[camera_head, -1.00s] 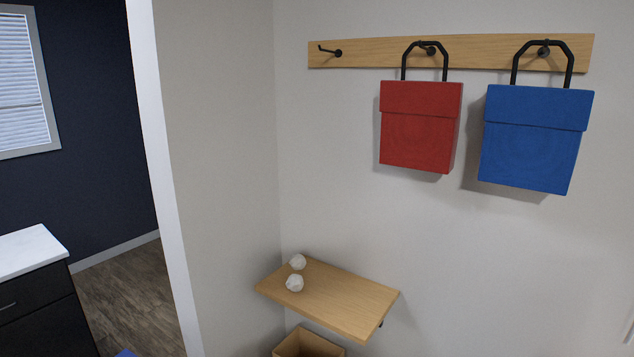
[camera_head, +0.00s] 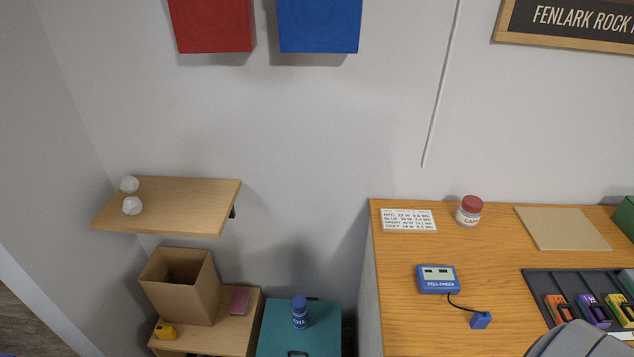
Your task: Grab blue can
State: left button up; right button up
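A small blue can (camera_head: 300,313) with a blue cap and a white-lettered label reading OIL stands upright on a teal box or cabinet top (camera_head: 270,332), low in the middle of the head view. Neither of my grippers shows. A grey rounded shape at the bottom right edge looks like part of my arm, and it covers some of the desk's front.
A wooden desk (camera_head: 402,258) on the right holds a jar (camera_head: 469,211), a blue meter (camera_head: 438,279) and a battery tray (camera_head: 537,285). Left of the can are a low shelf (camera_head: 240,328), a cardboard box (camera_head: 207,284) and a wall shelf (camera_head: 190,195).

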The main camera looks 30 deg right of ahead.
aim_at(299, 302)
jog(key=z, duration=0.75)
jog(key=j+z, duration=0.1)
